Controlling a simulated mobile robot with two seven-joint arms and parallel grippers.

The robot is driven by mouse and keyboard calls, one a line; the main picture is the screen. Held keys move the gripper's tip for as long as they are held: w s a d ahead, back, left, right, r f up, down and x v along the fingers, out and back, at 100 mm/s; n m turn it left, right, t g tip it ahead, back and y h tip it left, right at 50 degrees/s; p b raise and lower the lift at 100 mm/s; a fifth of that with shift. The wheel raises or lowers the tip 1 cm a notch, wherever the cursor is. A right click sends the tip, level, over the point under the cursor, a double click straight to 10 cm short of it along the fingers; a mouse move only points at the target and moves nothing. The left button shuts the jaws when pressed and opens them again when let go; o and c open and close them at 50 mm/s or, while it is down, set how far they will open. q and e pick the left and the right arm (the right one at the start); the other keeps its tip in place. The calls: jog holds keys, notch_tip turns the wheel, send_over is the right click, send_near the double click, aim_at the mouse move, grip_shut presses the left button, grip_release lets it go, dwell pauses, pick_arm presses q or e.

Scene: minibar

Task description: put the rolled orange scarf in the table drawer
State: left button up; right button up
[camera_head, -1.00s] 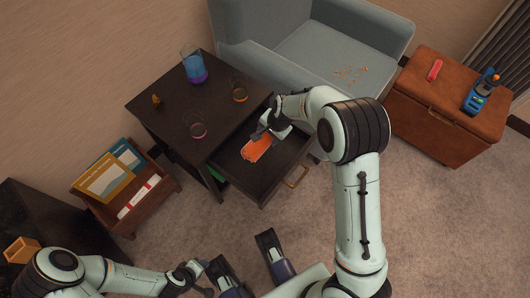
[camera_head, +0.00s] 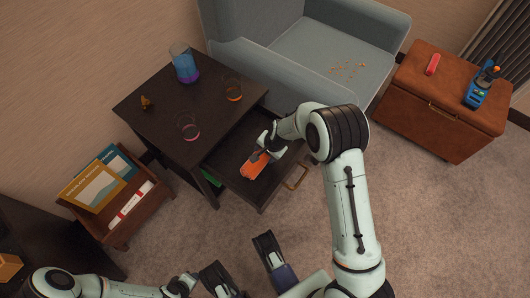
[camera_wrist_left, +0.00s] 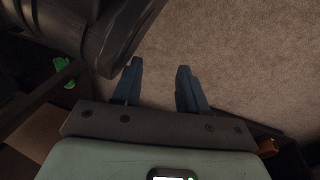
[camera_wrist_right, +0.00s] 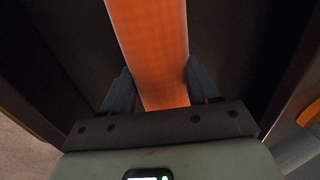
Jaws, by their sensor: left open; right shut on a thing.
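The rolled orange scarf (camera_head: 252,169) is within the outline of the open table drawer (camera_head: 258,198) in the head view. My right gripper (camera_head: 262,155) is shut on the scarf from above. In the right wrist view the scarf (camera_wrist_right: 150,45) runs between the fingers of the right gripper (camera_wrist_right: 158,72), with dark surfaces around it. Whether the scarf touches the drawer floor I cannot tell. My left gripper (camera_wrist_left: 158,68) is open and empty over carpet in the left wrist view. In the head view it is at the bottom edge and partly cut off.
The dark table (camera_head: 165,112) holds a blue-purple pitcher (camera_head: 185,66), two glasses and a small amber item. A rack (camera_head: 128,212) with magazines stands to its left, a grey-blue armchair (camera_head: 320,60) behind it, a brown ottoman (camera_head: 435,120) to the right. Carpet lies in front.

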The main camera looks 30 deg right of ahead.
pick_arm(q)
jog(key=shift+s, duration=0.1)
pick_arm(e)
jog(key=shift+f, duration=0.1)
jog(key=o, duration=1.1)
pick_arm(q)
jog(key=shift+f, duration=0.1)
pick_arm(e)
jog(key=shift+o, duration=0.2)
jog(key=p+v, duration=0.2)
jog(key=v, duration=0.4)
jog(key=shift+r+p, duration=0.3)
jog(key=shift+r, duration=0.15)
pick_arm(q)
notch_tip(320, 180, up, 6)
jog(key=d+p, duration=0.2)
jog(key=shift+s+d+r+m+h, duration=0.2)
jog(key=shift+s+d+m+h, duration=0.1)
jog(key=shift+d+h, duration=0.1)
pick_arm(e)
jog(key=v, duration=0.5)
jog(key=shift+s+r, duration=0.15)
